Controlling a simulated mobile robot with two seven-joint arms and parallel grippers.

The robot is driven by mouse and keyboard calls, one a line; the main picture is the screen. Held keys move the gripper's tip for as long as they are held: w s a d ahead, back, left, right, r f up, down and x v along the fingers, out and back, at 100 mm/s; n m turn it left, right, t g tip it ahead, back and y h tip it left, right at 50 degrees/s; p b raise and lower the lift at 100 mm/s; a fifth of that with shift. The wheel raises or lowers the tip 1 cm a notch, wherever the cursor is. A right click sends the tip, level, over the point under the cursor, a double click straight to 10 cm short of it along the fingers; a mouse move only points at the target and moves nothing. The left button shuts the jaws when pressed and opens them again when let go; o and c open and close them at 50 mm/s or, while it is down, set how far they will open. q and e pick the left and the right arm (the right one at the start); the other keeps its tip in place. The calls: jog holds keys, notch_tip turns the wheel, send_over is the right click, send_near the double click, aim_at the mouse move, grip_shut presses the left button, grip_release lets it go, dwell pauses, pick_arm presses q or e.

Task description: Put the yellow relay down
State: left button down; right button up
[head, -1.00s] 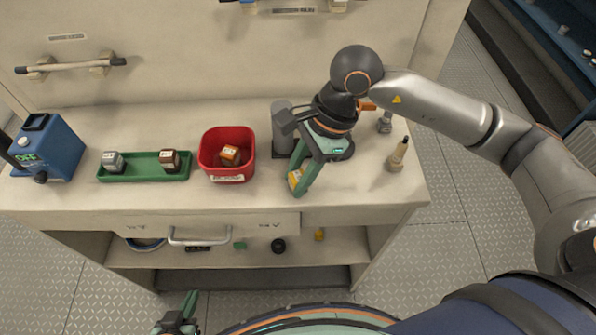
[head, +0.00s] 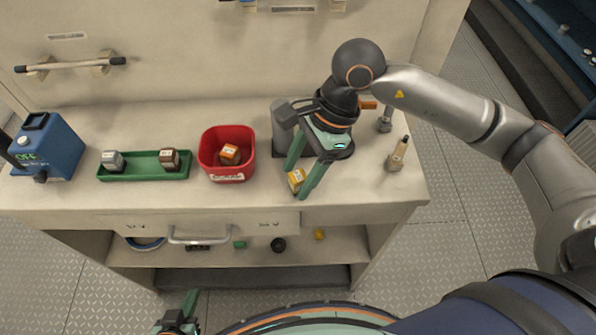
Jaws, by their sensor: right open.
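The yellow relay (head: 297,179) is a small yellow block with a pale label. It sits on the bench top near the front edge, right of the red bin. My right gripper (head: 302,184) is open above and around it, with one green finger behind on the left and one in front on the right. The near finger overlaps the relay's right side in the picture, so I cannot tell if they touch. My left gripper (head: 180,311) is low at the bottom of the head view, away from the bench; its fingertips are not clear.
A red bin (head: 213,139) holds an orange relay (head: 230,154). A green tray (head: 143,177) holds a grey relay (head: 113,160) and a brown relay (head: 169,159). A blue device (head: 60,150) stands far left. A grey cylinder (head: 283,118) is behind my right gripper; a beige bottle (head: 397,157) stands right.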

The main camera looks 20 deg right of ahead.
jog(key=v, duration=1.1)
jog(key=shift+r+b, duration=0.2)
jog(key=shift+b, duration=0.1)
jog(key=shift+s, duration=0.1)
